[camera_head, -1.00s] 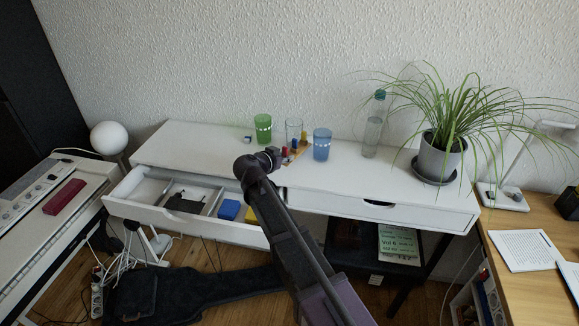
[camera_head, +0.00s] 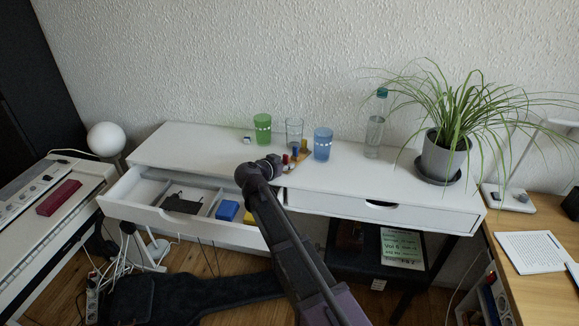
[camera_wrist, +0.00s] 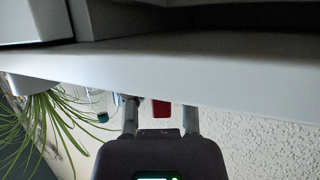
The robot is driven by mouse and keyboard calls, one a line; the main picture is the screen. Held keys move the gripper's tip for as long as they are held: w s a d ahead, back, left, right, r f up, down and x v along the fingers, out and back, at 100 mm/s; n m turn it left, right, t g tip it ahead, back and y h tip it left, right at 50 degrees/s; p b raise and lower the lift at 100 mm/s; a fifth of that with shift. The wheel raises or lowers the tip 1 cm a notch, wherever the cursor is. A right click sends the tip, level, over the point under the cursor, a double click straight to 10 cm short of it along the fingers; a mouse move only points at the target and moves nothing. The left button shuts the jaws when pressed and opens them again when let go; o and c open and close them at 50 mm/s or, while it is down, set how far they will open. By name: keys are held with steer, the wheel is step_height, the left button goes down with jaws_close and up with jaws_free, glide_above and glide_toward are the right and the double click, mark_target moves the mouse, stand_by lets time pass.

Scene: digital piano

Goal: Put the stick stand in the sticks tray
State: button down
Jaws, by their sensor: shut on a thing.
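The stick stand (camera_head: 293,163), a small light-wood base with red, blue and yellow sticks, is at the front edge of the white desk, right of my gripper. My gripper (camera_head: 279,163) is shut on it, though the arm hides the grip. In the wrist view my gripper (camera_wrist: 160,110) shows its two fingers with a red part (camera_wrist: 160,108) between them. The open drawer (camera_head: 128,211) at left has compartments holding a black item (camera_head: 182,204), a blue box (camera_head: 227,210) and a yellow one (camera_head: 249,217). I cannot tell which part is the sticks tray.
Green (camera_head: 262,130), clear (camera_head: 294,133) and blue (camera_head: 323,144) glasses stand close behind the stand. A bottle (camera_head: 374,136) and a potted plant (camera_head: 444,155) are to the right. A small white-and-dark item (camera_head: 248,140) lies at left. The desk's left end is clear.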

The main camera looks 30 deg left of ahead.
steer(key=shift+f, duration=0.15)
steer(key=shift+c, duration=2.2)
jaws_free()
steer(key=shift+r, duration=0.25)
steer(key=p+v, duration=0.4)
steer(key=v, duration=0.8)
steer(key=shift+p, duration=0.35)
